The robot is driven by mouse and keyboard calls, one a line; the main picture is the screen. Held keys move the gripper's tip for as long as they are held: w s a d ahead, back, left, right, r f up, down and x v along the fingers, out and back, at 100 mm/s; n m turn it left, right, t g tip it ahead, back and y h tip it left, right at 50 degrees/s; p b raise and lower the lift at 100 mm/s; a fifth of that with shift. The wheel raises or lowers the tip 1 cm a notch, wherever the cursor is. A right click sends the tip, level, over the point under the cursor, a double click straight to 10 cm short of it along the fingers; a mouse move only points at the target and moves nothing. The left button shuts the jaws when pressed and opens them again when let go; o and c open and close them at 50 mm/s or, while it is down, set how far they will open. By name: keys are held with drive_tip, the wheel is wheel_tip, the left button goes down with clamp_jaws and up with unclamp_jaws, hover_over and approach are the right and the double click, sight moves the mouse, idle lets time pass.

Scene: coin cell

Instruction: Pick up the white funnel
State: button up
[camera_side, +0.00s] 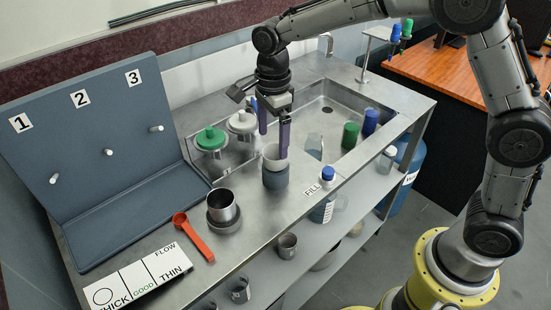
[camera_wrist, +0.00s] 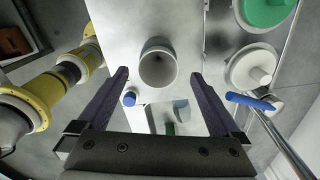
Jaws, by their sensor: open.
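A metal cup (camera_side: 222,206) and red spoon (camera_side: 195,238) are at front left. A blue-capped bottle (camera_side: 324,195) stands right of the holder. A sink (camera_side: 330,108) lies behind; a numbered peg board (camera_side: 90,130) stands left.

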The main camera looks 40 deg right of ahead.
sight(275, 152)
drive_tip(key=shift+s+d+f, duration=0.1)
drive_tip(key=shift+d+f, duration=0.05)
drive_tip(key=shift+f, duration=1.35)
drive_tip(key=shift+d+f, duration=0.15)
drive_tip(key=shift+f, duration=1.3)
drive_tip(key=shift+c, duration=0.2)
drive_tip(key=c, duration=1.3)
drive_tip(key=shift+o, duration=0.2)
drive_tip(key=shift+r, duration=0.15)
